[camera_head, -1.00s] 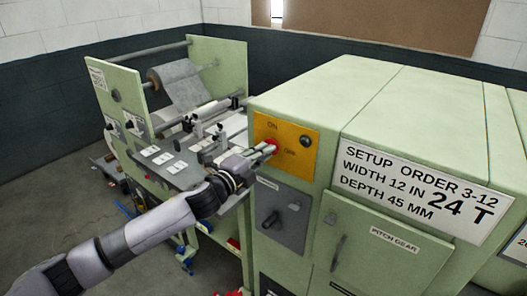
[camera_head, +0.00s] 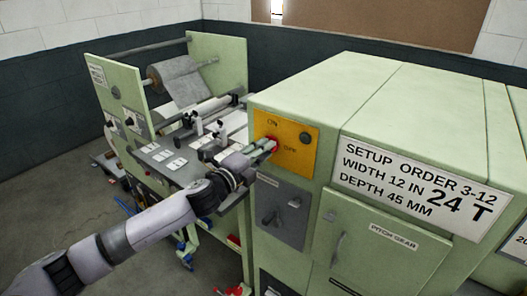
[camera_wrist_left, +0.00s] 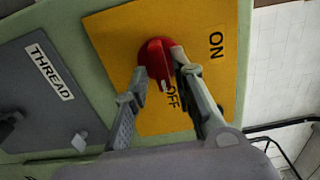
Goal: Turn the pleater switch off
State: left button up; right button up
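The pleater switch is a red round knob (camera_head: 271,145) on a yellow plate (camera_head: 296,134) at the front of the green machine. ON is printed above it and OFF to its right in the head view. In the left wrist view the red knob (camera_wrist_left: 154,57) has a white mark on the side toward the OFF label (camera_wrist_left: 172,97). My left gripper (camera_head: 268,148) is at the knob. In the wrist view its two fingers (camera_wrist_left: 160,66) lie on either side of the knob, their tips against its edges. My right gripper is not in view.
A dark round part (camera_head: 305,138) sits on the yellow plate. Below is a grey THREAD panel (camera_head: 282,212) with a black handle. Left of the machine stands a green frame with a fabric roll (camera_head: 175,78); my left arm passes in front of its grey table.

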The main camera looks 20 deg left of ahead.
pick_arm(q)
jog(key=shift+o, duration=0.6)
jog(key=shift+r, duration=0.1)
jog(key=shift+s, duration=0.1)
jog(key=v, duration=1.1)
jog(key=shift+s+a, duration=0.15)
jog(key=shift+s, duration=0.25)
